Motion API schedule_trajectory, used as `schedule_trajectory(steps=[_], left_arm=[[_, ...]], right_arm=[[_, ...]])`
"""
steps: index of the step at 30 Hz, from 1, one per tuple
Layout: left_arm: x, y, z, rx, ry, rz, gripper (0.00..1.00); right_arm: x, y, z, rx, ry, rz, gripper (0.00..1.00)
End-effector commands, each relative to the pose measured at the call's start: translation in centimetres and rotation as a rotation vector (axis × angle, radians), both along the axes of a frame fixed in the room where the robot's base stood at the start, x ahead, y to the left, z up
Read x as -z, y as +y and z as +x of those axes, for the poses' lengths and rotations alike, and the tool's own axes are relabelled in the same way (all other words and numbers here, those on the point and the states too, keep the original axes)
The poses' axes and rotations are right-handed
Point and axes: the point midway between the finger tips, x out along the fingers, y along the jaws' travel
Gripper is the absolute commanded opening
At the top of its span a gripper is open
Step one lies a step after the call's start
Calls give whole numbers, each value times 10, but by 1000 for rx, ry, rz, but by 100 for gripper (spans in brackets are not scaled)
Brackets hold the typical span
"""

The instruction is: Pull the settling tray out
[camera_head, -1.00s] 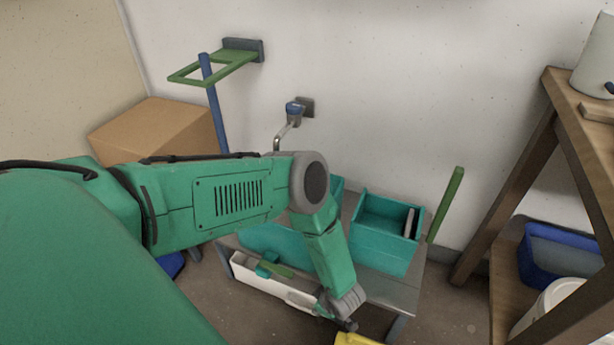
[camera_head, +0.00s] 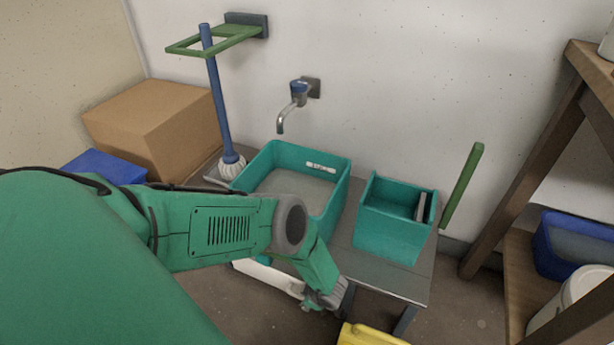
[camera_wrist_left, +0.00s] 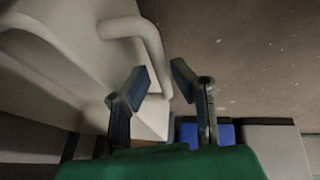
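A white tray (camera_head: 268,278) sits low at the front of the grey table, under the teal basin and partly hidden by my left arm. In the left wrist view its white body (camera_wrist_left: 65,75) fills the left side, and a rounded loop handle (camera_wrist_left: 152,45) sticks out from it. My left gripper (camera_head: 325,298) is at the right end of the tray. In the left wrist view its two dark fingers (camera_wrist_left: 163,85) are apart, and the lower end of the handle appears between them. Contact cannot be told. My right gripper is not in view.
The grey table (camera_head: 385,278) holds a teal basin (camera_head: 333,190) under a wall tap (camera_head: 296,95) and a teal box (camera_head: 392,235). A yellow object (camera_head: 368,335) stands in front. A wooden shelf (camera_head: 520,170) is at the right, a cardboard box (camera_head: 155,120) at the left.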

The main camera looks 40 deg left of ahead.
Motion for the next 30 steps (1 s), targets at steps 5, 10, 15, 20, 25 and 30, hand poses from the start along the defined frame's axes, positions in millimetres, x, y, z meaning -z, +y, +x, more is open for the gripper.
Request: schedule_trajectory(steps=[5, 10, 15, 20, 25, 30], left_arm=[[7, 3, 1, 1, 0, 0, 20], [6, 3, 1, 1, 0, 0, 20], [6, 3, 1, 1, 0, 0, 0], [7, 3, 0, 1, 0, 0, 0], [5, -1, -16, 3, 5, 0, 0], [4, -12, -52, 4, 10, 0, 0]], right_arm=[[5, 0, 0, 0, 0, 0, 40], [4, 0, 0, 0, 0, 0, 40], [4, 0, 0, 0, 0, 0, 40], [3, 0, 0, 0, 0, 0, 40], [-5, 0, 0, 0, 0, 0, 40], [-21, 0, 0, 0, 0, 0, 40]])
